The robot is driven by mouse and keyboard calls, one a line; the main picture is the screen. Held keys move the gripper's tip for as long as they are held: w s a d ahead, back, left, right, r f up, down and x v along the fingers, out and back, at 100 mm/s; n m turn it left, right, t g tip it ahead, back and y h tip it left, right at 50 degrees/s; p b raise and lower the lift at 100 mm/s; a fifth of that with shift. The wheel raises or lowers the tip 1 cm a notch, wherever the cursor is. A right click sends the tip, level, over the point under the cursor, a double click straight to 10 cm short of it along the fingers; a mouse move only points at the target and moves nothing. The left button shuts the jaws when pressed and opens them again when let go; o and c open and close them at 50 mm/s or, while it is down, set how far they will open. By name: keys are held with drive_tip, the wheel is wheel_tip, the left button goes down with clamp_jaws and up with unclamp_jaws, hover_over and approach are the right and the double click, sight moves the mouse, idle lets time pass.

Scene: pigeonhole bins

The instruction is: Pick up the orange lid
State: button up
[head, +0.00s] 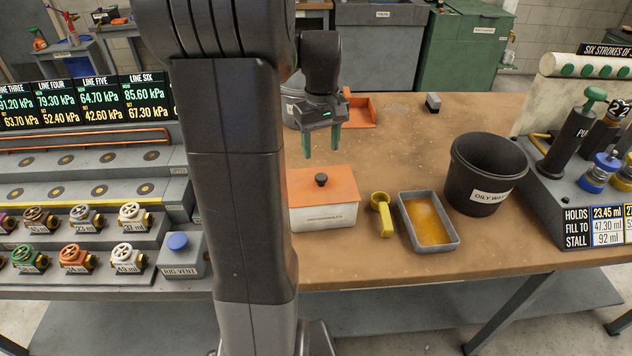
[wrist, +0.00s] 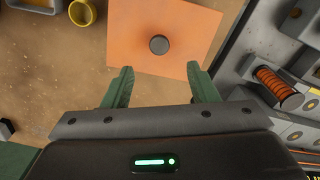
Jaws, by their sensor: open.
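The orange lid (head: 318,187) is a flat square plate with a dark round knob. It rests on a white box (head: 325,218) on the brown workbench. In the wrist view the lid (wrist: 190,25) and its knob lie just ahead of the fingertips, between their lines. My gripper (head: 321,152) is open and empty above the lid's far part, with its green fingers pointing down. Part of the box is hidden behind my arm.
A yellow scoop-like tool (head: 382,215), a grey tray of amber liquid (head: 428,220) and a black bucket (head: 486,172) stand right of the box. An orange open tray (head: 360,110) sits behind. Valve racks (head: 90,215) are at left, a pump panel at right.

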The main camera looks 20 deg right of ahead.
sight(321, 176)
wheel_tip(321, 176, down, 3)
drive_tip(key=shift+w+f, duration=0.1)
drive_tip(key=shift+f+p, duration=0.45)
drive_tip(key=shift+f, duration=2.65)
drive_tip(key=shift+c, duration=0.2)
drive_tip(key=c, duration=1)
